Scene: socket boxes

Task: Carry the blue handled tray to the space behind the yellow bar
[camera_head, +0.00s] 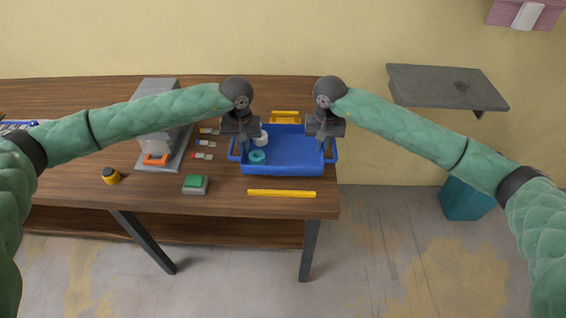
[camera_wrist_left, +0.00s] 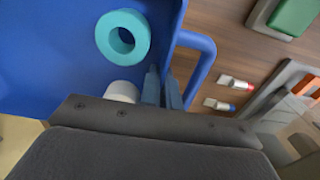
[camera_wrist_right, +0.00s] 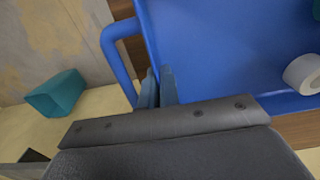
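The blue handled tray (camera_head: 290,168) is at the right end of the wooden table, behind the long yellow bar (camera_head: 282,193) as seen in the head view. It holds a teal ring (camera_wrist_left: 123,37) and a white roll (camera_wrist_right: 303,75). My left gripper (camera_head: 240,150) is at the tray's left side, its narrow-set fingers (camera_wrist_left: 162,88) at the side wall beside the handle (camera_wrist_left: 208,55). My right gripper (camera_head: 326,146) is likewise at the right wall, fingers (camera_wrist_right: 158,87) beside the other handle (camera_wrist_right: 108,50). Both look shut on the walls. Whether the tray touches the table is unclear.
Another yellow object (camera_head: 285,116) lies behind the tray. A green-topped block (camera_head: 195,184), small connectors (camera_head: 203,156), a yellow-and-black cylinder (camera_head: 111,176) and a grey machine (camera_head: 157,110) are to the left. A grey shelf (camera_head: 445,88) and teal bin (camera_head: 466,199) are right of the table.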

